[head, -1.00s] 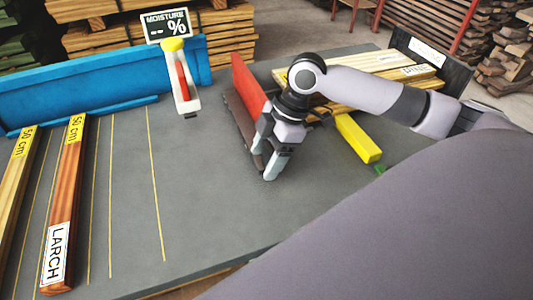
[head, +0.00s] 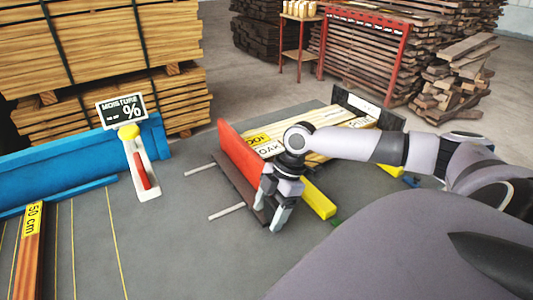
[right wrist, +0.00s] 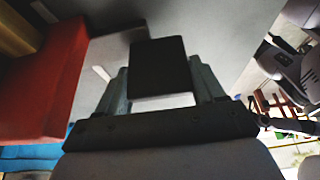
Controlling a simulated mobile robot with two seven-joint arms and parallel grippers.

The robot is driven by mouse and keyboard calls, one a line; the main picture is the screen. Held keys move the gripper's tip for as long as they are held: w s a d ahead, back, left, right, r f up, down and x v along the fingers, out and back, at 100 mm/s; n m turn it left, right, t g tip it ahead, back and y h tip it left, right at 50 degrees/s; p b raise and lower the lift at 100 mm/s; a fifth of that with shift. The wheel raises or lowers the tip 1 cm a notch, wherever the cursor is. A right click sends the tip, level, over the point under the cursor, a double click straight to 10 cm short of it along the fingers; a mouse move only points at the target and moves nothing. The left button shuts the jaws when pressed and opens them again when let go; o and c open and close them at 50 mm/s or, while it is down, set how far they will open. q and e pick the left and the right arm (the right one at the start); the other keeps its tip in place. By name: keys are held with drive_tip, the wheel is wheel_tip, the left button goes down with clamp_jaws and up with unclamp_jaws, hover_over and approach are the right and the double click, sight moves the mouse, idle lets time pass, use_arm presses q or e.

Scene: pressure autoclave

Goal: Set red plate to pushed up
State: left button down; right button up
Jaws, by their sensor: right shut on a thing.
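The red plate (head: 241,150) stands upright on the grey table, with a dark brown part (head: 238,188) along its near side. It stands close to the left ends of the light boards (head: 270,140). Two pale rails lie bare to its left. My right gripper (head: 280,216) is at the near end of the plate assembly, pointing down. In the right wrist view its fingers are shut on a black block (right wrist: 158,68), with the red plate (right wrist: 45,85) to the left. Whether the plate touches the boards is hard to tell. My left gripper is out of view.
A yellow block (head: 319,200) lies right of my right gripper. A black end stop (head: 388,112) stands behind the boards. A moisture meter (head: 142,165) with a sign (head: 122,111) and a blue fence (head: 60,165) are at left. The table's middle is clear.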

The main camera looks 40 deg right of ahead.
drive_tip(key=o, duration=1.4)
drive_tip(key=shift+v, duration=3.65)
drive_tip(key=shift+s, duration=0.1)
